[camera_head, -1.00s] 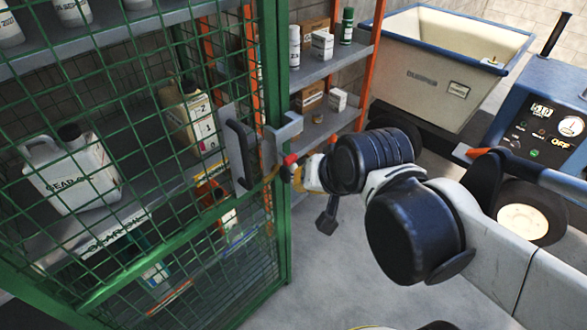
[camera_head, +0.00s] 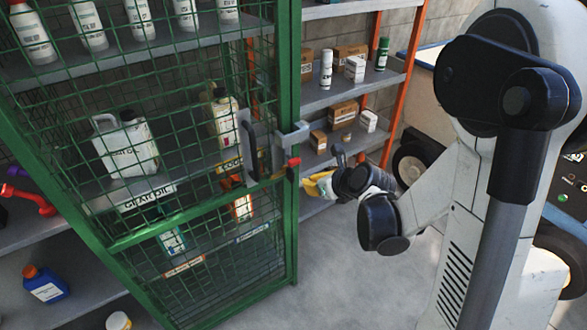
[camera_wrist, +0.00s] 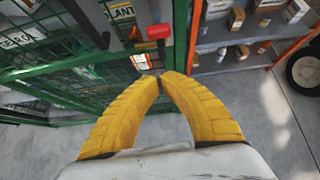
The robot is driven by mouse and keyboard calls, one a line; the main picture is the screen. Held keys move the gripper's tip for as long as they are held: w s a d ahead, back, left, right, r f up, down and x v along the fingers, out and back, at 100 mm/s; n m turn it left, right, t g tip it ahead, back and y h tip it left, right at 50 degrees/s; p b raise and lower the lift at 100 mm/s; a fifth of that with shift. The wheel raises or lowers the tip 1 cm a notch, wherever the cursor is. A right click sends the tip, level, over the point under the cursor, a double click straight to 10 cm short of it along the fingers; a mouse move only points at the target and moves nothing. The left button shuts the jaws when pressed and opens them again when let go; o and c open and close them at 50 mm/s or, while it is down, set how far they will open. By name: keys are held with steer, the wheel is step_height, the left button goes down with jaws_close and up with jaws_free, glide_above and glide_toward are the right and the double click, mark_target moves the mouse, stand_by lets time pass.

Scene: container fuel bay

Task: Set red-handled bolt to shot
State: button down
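The red-handled bolt (camera_head: 293,162) is on the green mesh cage door, at the right edge, beside a black pull handle (camera_head: 250,150) and below a grey bracket (camera_head: 294,134). Its red handle also shows in the wrist view (camera_wrist: 158,32), just beyond the fingertips. How far the bolt reaches into its keeper is not clear. My gripper (camera_head: 308,185) has yellow fingers and is just right of and below the red handle, apart from it. In the wrist view my gripper's (camera_wrist: 161,75) fingertips meet with nothing between them.
The green cage (camera_head: 285,230) holds jugs and bottles on shelves. To its right stands an orange-post shelf (camera_head: 350,92) with boxes and spray cans. A blue jug (camera_head: 45,285) is at lower left. Grey floor (camera_head: 335,265) is clear in front of the shelf.

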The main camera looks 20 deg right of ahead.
mark_target(291, 182)
steer(key=shift+w+f, duration=0.1)
steer(key=shift+f, duration=0.05)
steer(key=b+x, duration=0.3)
steer(key=x, duration=0.7)
steer(key=shift+w, duration=0.1)
steer(key=r, duration=0.3)
steer(key=shift+s+r, duration=0.25)
steer(key=shift+r, duration=0.1)
steer(key=shift+w+r, duration=0.1)
steer(key=shift+r, duration=0.15)
